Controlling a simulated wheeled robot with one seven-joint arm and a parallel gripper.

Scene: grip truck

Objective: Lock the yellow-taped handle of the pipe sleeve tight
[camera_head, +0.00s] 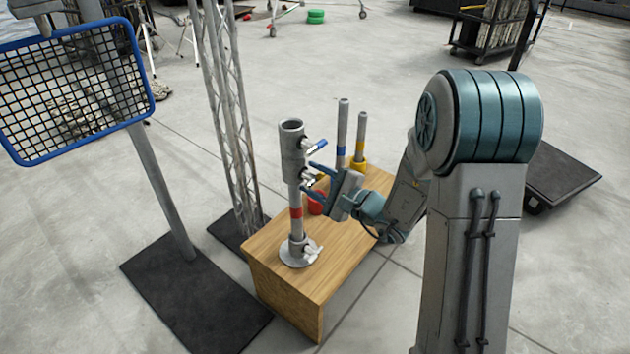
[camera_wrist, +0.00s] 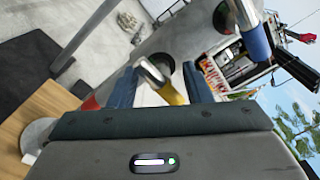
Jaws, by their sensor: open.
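The grey pipe sleeve (camera_head: 291,150) sits upright around a pole with a red tape band, on a round flange (camera_head: 298,258). A blue-taped handle (camera_head: 317,145) sticks out near its upper part and also shows in the wrist view (camera_wrist: 256,42). The yellow-taped handle (camera_wrist: 171,93) shows in the wrist view, a metal lever with a yellow end. My gripper (camera_head: 311,178) is beside the lower part of the sleeve. Its blue fingers are open, and in the wrist view the yellow handle lies between them (camera_wrist: 157,72). In the head view my fingers mostly hide this handle.
The pole stands on a wooden box (camera_head: 285,285). A red round object (camera_head: 316,203) is behind my gripper. Two thin pipes, one with blue tape (camera_head: 342,135) and one with yellow tape (camera_head: 361,130), stand at the back. A metal truss (camera_head: 225,110) rises at left.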

